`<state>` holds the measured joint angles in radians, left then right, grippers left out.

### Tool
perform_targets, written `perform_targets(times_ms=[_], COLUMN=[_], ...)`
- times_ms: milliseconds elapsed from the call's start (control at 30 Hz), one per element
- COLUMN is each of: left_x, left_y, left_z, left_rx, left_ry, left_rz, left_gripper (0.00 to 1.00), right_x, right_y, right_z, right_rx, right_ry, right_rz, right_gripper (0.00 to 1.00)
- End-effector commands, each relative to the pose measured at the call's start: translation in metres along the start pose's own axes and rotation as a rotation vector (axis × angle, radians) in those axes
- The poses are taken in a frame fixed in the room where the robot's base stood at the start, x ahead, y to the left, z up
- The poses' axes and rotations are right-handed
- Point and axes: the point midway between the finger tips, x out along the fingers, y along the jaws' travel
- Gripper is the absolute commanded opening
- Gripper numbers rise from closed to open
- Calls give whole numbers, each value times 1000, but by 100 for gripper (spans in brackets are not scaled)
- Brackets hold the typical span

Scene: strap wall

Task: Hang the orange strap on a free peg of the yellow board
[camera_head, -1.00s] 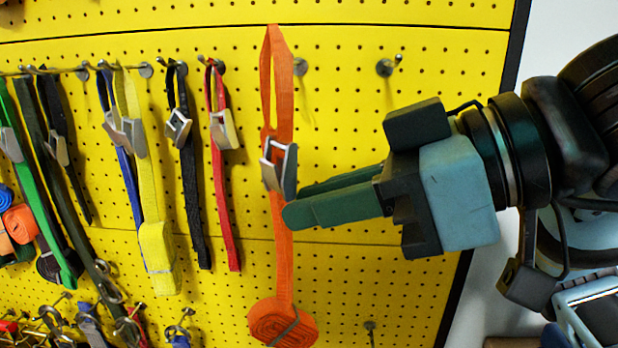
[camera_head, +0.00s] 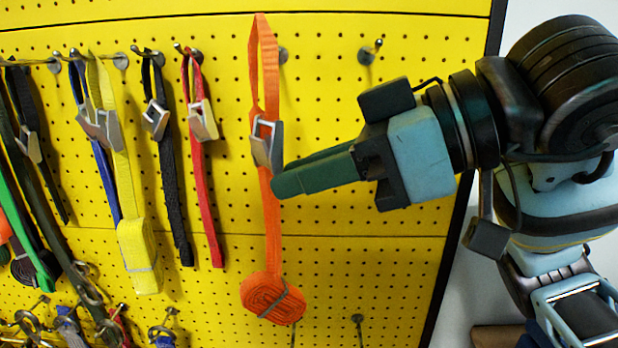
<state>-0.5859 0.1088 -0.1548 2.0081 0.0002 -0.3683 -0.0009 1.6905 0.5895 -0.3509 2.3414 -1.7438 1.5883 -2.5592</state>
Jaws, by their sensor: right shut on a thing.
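The orange strap (camera_head: 270,220) hangs in front of the yellow board (camera_head: 330,150), with an upright loop at its top, a metal buckle below the loop and a rolled coil at the bottom. My right gripper (camera_head: 274,180) reaches in from the right and is shut on the strap at the buckle. A bare peg (camera_head: 367,54) stands to the right of the loop. Another peg (camera_head: 282,56) shows partly beside the loop's right edge; I cannot tell how far the loop is in front of it. My left gripper is not in view.
Red (camera_head: 204,170), black (camera_head: 168,170), yellow (camera_head: 122,180) and blue (camera_head: 102,165) straps hang on pegs to the left, with green straps farther left. Small hardware hangs at the lower left. A low peg (camera_head: 357,320) is at the bottom. The board's right half is mostly clear.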

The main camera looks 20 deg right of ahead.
Motion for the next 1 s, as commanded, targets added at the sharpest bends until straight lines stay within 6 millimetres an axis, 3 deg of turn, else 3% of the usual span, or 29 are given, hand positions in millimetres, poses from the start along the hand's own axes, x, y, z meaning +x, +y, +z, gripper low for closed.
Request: perform_targets(times_ms=[1000], left_x=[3], left_y=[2], left_z=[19], left_rx=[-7], left_ry=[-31], left_rz=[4], left_gripper=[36], right_x=[15], right_y=[51], right_z=[0], right_rx=[3], right_ry=[-1], right_rz=[1], right_gripper=[0])
